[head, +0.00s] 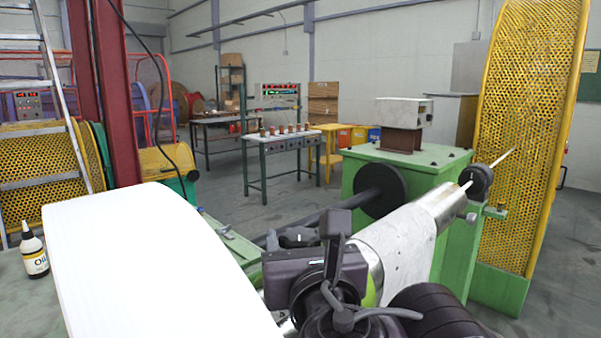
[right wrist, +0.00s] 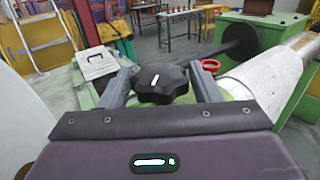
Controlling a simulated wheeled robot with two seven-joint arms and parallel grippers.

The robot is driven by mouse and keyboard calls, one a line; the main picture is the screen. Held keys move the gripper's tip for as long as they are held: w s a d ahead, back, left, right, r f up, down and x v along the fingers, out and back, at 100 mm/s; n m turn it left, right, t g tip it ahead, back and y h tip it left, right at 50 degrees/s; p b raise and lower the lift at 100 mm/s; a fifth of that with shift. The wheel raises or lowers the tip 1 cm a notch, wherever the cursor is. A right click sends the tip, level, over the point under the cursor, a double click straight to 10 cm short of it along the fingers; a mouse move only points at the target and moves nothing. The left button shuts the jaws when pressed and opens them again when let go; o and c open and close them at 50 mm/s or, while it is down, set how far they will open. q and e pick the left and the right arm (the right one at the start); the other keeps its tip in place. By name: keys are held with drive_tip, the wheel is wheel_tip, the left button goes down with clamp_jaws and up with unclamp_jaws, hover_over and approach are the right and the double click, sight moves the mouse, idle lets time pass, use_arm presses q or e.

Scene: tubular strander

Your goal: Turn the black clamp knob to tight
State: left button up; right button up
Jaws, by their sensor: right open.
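The black clamp knob (right wrist: 161,84) is a lobed star knob with a white mark on top. It shows in the middle of the right wrist view, and in the head view it is a dark shape (head: 297,237) just beyond my gripper body. My right gripper (right wrist: 160,82) is open, with one finger on each side of the knob. A small gap seems to show at each side; I cannot tell whether either finger touches. In the head view my right gripper (head: 298,241) is partly hidden by its own wrist. My left gripper is not in view.
A pale cylinder (head: 405,240) runs beside the knob to a green machine housing (head: 430,177). A red ring (right wrist: 211,65) lies just beyond the right finger. An oil bottle (head: 34,252) stands at far left.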

sight(300, 235)
wheel_tip(300, 235, up, 9)
drive_tip(key=p, duration=0.5)
drive_tip(key=shift+r, duration=0.15)
wheel_tip(300, 235, up, 11)
drive_tip(key=p, duration=0.3)
